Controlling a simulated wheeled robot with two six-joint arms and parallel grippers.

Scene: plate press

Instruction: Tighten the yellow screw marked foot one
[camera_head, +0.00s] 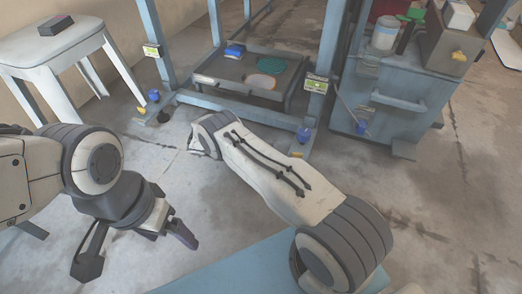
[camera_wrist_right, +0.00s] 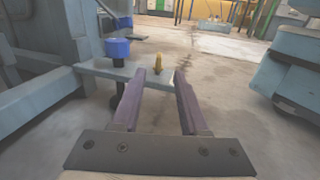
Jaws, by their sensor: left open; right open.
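In the right wrist view a yellow screw (camera_wrist_right: 158,62) stands on a grey-blue foot plate (camera_wrist_right: 120,73), beside a blue knob (camera_wrist_right: 117,48). My right gripper (camera_wrist_right: 160,73) is open, with the screw just beyond and between its purple fingertips. No contact is visible. In the head view, small yellow pieces show at the press frame's left foot (camera_head: 140,109) and right foot (camera_head: 297,155), each near a blue knob. The foot markings are not readable. My left gripper (camera_head: 137,245) is open and empty over the floor. My right gripper's fingers are hidden in the head view.
A white stool (camera_head: 60,50) with a dark box stands at the left. The press frame holds a low tray (camera_head: 210,82). A blue-grey cabinet (camera_head: 385,110) stands at the right. The concrete floor between my left gripper and the frame is clear.

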